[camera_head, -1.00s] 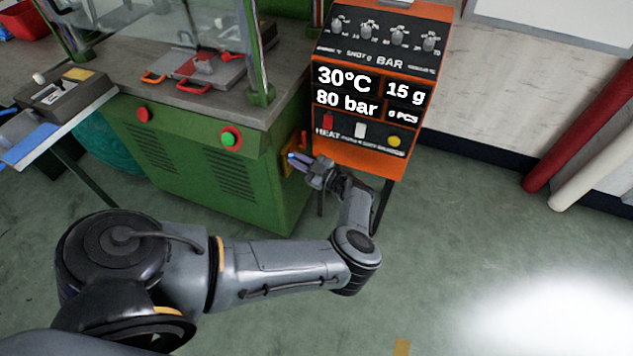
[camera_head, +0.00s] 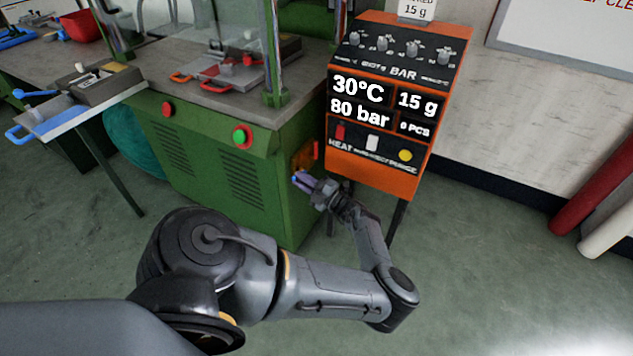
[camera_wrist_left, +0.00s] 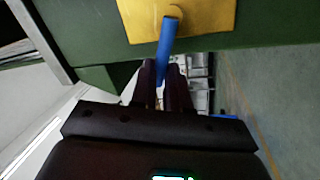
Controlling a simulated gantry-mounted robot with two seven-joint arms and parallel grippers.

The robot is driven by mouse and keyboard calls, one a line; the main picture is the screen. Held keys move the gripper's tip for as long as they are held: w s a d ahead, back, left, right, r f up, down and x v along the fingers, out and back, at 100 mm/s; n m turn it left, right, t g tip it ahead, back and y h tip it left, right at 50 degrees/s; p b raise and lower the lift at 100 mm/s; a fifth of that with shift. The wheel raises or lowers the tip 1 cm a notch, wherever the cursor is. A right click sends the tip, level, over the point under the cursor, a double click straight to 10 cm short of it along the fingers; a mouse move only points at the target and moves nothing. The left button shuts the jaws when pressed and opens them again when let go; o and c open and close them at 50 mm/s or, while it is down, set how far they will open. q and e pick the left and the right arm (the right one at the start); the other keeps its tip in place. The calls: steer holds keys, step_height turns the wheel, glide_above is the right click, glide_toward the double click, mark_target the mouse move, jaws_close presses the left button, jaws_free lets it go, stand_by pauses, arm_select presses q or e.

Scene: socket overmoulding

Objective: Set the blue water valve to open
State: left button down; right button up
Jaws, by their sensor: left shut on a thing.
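The blue valve lever (camera_wrist_left: 166,48) runs from a round yellow pivot on the yellow plate (camera_wrist_left: 205,18) down between my left fingers in the left wrist view. My left gripper (camera_wrist_left: 166,80) is shut on the lever near its free end. The exact lever angle is hard to tell there. My right gripper is not in view.
The green machine (camera_head: 220,175) stands left of the gripper. The orange control box (camera_head: 375,178) on legs is close on the right. A small red part (camera_head: 317,150) is beside the yellow plate. The green floor in front is open.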

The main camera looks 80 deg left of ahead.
arm_select(q)
steer(key=shift+f+n, duration=0.2)
steer(key=shift+n, duration=0.3)
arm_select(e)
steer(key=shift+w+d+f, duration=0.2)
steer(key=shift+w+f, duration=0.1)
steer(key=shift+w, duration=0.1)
arm_select(q)
steer(key=c, duration=1.1)
jaws_free()
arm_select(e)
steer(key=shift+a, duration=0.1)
arm_select(q)
steer(key=p+v, duration=0.2)
steer(key=v, duration=0.9)
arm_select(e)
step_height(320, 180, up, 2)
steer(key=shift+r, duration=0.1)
